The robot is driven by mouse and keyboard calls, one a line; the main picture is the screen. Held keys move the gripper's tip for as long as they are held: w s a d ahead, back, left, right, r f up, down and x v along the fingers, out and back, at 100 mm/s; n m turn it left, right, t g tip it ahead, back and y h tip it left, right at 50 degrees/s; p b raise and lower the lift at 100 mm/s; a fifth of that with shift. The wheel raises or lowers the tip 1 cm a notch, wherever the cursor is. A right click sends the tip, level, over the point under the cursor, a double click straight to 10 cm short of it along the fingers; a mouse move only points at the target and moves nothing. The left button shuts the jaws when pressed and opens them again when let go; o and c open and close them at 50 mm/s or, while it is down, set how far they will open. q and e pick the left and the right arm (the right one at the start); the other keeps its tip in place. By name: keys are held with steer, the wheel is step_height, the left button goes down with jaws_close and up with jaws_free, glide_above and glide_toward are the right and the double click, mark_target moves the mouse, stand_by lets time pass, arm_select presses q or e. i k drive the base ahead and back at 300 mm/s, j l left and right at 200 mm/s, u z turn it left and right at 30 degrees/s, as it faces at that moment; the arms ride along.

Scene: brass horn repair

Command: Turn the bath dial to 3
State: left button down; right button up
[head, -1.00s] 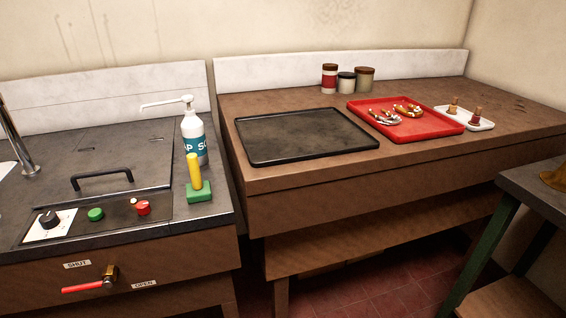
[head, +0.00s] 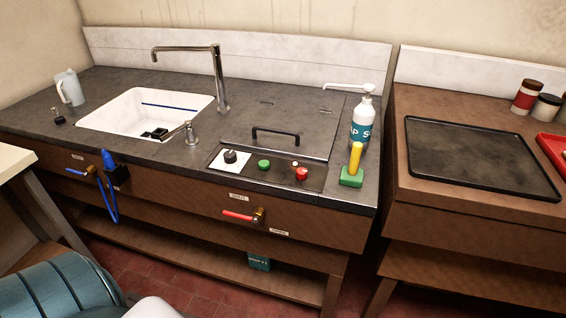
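The bath dial (head: 230,156) is a black knob on a white square plate, at the left end of the control panel on the dark counter. Its pointer and numbers are too small to read. To its right on the panel are a green button (head: 264,165) and a red button (head: 302,174). Behind the panel is the closed bath lid (head: 285,125) with a black bar handle (head: 275,136). Neither of my grippers shows in the head view.
A white sink (head: 120,112) with a tall tap (head: 218,75) lies left of the lid. A soap bottle (head: 361,126) and a yellow-handled green brush (head: 352,172) stand right of the panel. A red lever (head: 240,216) is on the front below. A black tray (head: 480,155) lies on the right bench.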

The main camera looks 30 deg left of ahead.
mark_target(230, 157)
steer(key=u, duration=1.45)
